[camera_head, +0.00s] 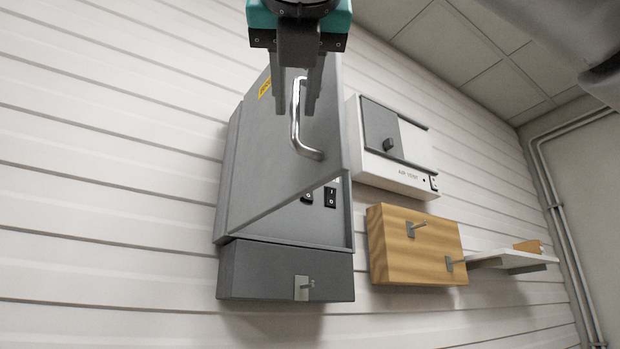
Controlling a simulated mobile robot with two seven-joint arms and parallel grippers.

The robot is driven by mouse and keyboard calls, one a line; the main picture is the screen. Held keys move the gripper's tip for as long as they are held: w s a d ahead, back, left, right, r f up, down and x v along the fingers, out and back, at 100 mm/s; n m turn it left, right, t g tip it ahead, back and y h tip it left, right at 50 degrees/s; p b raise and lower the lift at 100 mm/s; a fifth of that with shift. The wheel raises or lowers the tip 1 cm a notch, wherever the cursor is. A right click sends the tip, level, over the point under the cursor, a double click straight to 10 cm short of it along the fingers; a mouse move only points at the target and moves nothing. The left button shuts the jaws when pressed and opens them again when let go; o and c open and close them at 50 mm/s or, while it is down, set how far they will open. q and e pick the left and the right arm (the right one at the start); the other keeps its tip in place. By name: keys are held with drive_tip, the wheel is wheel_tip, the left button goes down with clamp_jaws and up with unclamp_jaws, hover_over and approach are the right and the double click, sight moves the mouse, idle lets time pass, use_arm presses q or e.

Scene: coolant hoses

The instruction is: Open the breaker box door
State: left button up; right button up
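The grey breaker box (348,225) is on the white slatted wall. Its grey door (262,165) stands partly open, with its lower edge slanting away from the box. Black switches (330,197) show below that edge. The door carries a curved metal handle (296,125) and a yellow label (264,88). My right gripper (297,108) comes in from the top, its two fingers on either side of the handle's upper part. A gap shows between the handle and each finger, so it looks open. Contact is hard to judge. My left gripper is not in view.
Pipes (562,235) run at the far right.

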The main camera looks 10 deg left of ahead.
drive_tip(key=b+v, duration=0.1)
drive_tip(key=v, duration=1.2)
drive_tip(key=shift+s+b, duration=0.35)
drive_tip(key=shift+d, duration=0.1)
